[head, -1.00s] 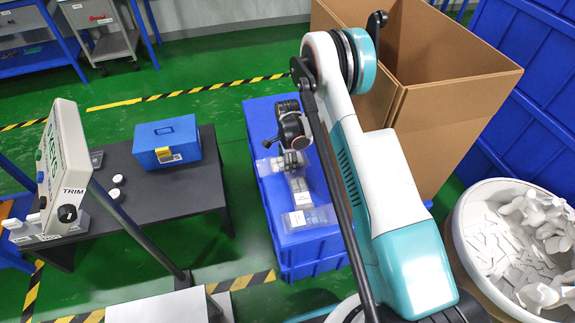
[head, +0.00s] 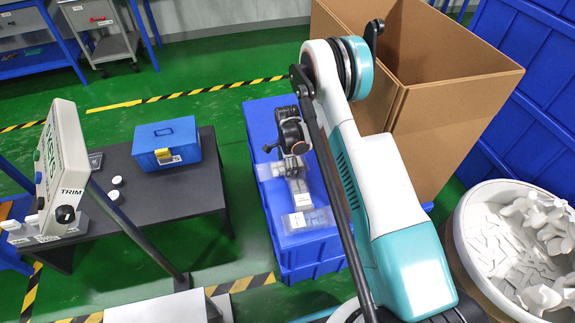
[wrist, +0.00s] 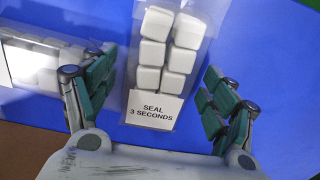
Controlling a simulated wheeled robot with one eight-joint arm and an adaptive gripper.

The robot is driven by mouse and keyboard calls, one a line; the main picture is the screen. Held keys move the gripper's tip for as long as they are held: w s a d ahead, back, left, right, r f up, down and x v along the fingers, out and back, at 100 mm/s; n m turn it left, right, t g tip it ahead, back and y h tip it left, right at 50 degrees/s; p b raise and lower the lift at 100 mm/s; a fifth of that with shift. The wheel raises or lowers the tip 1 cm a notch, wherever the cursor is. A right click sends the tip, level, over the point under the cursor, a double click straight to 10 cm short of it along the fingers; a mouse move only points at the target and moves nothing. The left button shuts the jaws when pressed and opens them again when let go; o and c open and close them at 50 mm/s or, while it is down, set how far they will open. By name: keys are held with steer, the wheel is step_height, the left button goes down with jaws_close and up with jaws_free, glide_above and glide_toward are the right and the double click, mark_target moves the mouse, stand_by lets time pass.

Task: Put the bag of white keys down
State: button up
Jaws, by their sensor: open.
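A clear bag of white keys (wrist: 160,60) with a "SEAL 3 SECONDS" label lies flat on the blue surface in the wrist view. In the head view, clear bags with white contents (head: 298,188) lie on the blue crate top (head: 262,118), below and beside my gripper. My gripper (head: 294,150) is open just above them. In the wrist view, its fingers (wrist: 160,100) stand apart on either side of the labelled bag, with visible gaps. A second bag of white keys (wrist: 32,62) lies to the left there. My gripper and arm partly hide the bags in the head view.
A tall open cardboard box (head: 455,95) stands right of the blue crate, with a drum of white pieces (head: 470,215) at the lower right. A dark table (head: 150,192) with a blue toolbox (head: 165,145) is on the left. The crate's far end is clear.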

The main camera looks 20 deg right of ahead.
steer(key=s+r+n+t+p, duration=0.1)
steer(key=s+r+n+p, duration=0.1)
steer(key=r, duration=1.3)
steer(key=s+r+n+t+p, duration=0.1)
steer(key=r+n+p, duration=0.1)
steer(key=r, duration=1.2)
steer(key=s+r+n+t, duration=0.1)
steer(key=s+r+n, duration=0.3)
steer(key=s+r, duration=0.65)
steer(key=s+r+n+t, duration=0.2)
steer(key=s+r+n, duration=0.2)
steer(key=s, duration=0.6)
steer(key=s+r+n+t, duration=0.2)
steer(key=s+r+n, duration=0.2)
steer(key=s, duration=0.6)
steer(key=shift+s+r+n, duration=0.15)
steer(key=shift+n, duration=0.85)
steer(key=shift+o, duration=0.4)
